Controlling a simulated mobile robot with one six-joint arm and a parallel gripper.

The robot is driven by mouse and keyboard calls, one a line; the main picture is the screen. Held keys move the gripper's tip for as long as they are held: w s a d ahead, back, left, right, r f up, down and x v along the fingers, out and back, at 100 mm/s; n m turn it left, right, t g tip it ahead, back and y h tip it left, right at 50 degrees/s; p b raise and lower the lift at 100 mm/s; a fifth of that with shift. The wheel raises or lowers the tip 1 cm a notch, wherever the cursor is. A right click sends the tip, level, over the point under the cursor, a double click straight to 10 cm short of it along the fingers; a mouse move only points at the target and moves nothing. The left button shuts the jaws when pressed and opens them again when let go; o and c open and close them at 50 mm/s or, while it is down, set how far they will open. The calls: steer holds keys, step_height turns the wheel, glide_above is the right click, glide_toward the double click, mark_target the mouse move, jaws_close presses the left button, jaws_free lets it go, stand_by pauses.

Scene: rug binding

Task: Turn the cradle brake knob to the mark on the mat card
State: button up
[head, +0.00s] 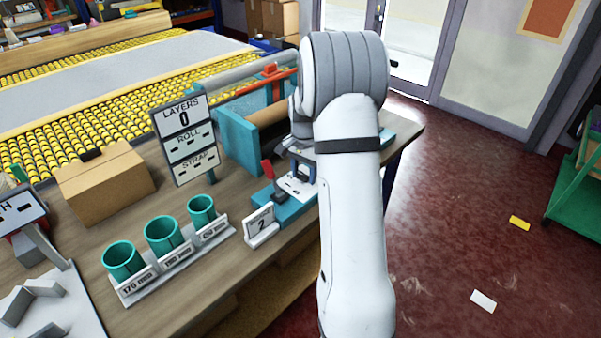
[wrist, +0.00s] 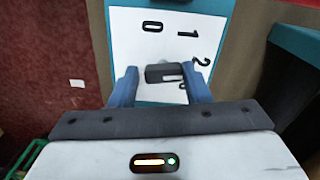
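The dark cradle brake knob (wrist: 164,74) stands on a white dial plate (wrist: 135,40) in the wrist view. The plate shows 0, 1 and 2; another mark beside the knob is partly covered. My gripper (wrist: 160,71) is open, with blue fingers on either side of the knob. A gap shows at the left finger; whether the right finger touches the knob is unclear. I cannot make out where the knob points. In the head view the plate (head: 297,187) is partly behind my arm. The small white mat card (head: 260,225) reads 2.
Teal cups (head: 163,237) stand in a labelled rack at the front, and a cardboard box (head: 105,183) lies left. Open floor lies right of the bench.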

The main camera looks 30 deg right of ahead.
mark_target(304, 175)
steer(key=o, duration=0.4)
steer(key=shift+r, duration=0.1)
steer(key=shift+r, duration=3.85)
